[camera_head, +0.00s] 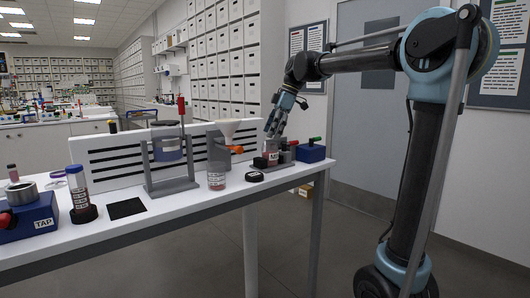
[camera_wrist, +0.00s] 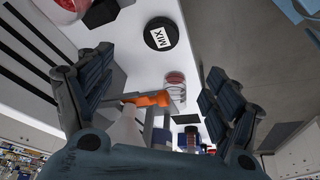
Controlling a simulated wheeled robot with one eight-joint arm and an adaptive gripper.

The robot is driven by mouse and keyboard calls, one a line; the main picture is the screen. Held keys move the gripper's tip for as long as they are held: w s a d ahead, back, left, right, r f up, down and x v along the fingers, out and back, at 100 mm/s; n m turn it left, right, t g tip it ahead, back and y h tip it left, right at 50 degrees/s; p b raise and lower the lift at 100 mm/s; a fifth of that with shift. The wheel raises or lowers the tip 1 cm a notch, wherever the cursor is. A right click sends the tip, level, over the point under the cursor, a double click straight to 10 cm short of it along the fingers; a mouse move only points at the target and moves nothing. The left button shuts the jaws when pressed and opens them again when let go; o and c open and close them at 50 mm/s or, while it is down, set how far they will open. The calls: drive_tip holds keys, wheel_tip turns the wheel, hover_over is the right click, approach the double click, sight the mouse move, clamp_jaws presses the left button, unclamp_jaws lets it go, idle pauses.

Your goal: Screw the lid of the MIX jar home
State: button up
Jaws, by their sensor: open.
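A dark round lid (camera_head: 255,176) lies flat and apart on the white bench. The wrist view shows its MIX label (camera_wrist: 161,38) face up. A clear jar with pinkish-red contents and a pale label (camera_head: 271,158) stands by a grey fixture with a red handle; a round clear jar with red contents (camera_wrist: 72,4) is cut off at the wrist view's top edge. Another clear jar (camera_head: 216,180) stands below the white funnel and shows in the wrist view (camera_wrist: 175,88). I cannot read either jar's label. My gripper (camera_head: 272,134) is open and empty, tilted down above the fixture jar.
The white funnel (camera_head: 226,128) and orange handle (camera_head: 236,150) stand left of my gripper. A blue block with a green handle (camera_head: 311,153) is at the bench's right end. A stirring stand (camera_head: 170,185), a dark pad (camera_head: 126,208) and a TAP block (camera_head: 30,222) are further left.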

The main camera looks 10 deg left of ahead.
sight(255, 174)
drive_tip(key=x, duration=1.6)
drive_tip(key=shift+s+f, duration=0.1)
drive_tip(key=shift+f, duration=0.3)
drive_tip(key=c, duration=1.3)
drive_tip(key=shift+r, duration=2.5)
